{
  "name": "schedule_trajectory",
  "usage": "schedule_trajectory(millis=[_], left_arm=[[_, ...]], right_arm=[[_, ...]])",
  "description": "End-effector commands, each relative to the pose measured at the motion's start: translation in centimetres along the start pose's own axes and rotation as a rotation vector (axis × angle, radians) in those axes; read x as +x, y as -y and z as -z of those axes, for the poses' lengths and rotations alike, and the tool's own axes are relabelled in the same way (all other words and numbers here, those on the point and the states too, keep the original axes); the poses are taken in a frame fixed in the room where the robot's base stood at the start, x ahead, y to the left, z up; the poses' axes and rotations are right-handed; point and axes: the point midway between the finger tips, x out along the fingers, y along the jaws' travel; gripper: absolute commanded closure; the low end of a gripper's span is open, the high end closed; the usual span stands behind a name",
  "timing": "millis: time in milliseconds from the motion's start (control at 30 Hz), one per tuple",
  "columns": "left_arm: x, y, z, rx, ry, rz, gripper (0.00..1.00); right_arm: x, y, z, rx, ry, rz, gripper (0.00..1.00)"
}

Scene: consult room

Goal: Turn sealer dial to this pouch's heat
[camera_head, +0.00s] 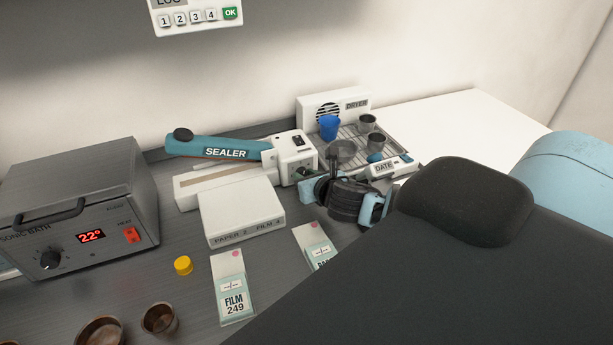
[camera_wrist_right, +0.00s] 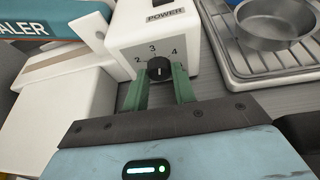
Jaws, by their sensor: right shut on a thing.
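The sealer (camera_head: 222,149) has a teal arm and a white control box (camera_head: 294,147) at its right end. In the right wrist view its black dial (camera_wrist_right: 159,67) sits below the numerals 2, 3 and 4. My right gripper (camera_wrist_right: 161,82) is shut on the dial, a green finger at each side. The dial's light mark looks roughly upright, near 3. A white box (camera_head: 240,205) reads PAPER 2, FILM 4. A pouch marked FILM 249 (camera_head: 232,290) lies in front of it. A second pouch (camera_head: 313,243) is partly hidden by my arm. My left gripper is out of view.
A dryer (camera_head: 309,101) with a rack holding cups stands behind my right gripper, with a DATE block (camera_head: 384,168) at its front. The sonic bath (camera_head: 75,205) is at left, showing 22°. A yellow cap (camera_head: 183,265) and brown cups (camera_head: 159,318) are on the counter.

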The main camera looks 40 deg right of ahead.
Motion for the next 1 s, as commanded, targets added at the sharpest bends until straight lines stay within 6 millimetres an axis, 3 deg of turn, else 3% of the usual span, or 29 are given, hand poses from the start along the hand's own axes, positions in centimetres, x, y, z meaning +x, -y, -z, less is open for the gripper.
schedule_trajectory(millis=[567, 1000], left_arm=[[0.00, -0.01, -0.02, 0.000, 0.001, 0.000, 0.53], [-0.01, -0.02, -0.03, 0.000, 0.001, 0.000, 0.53]], right_arm=[[-0.01, 0.09, -0.01, 0.069, 0.005, -0.029, 0.96], [0.01, 0.36, 0.13, 0.362, 0.021, -0.151, 0.96]])
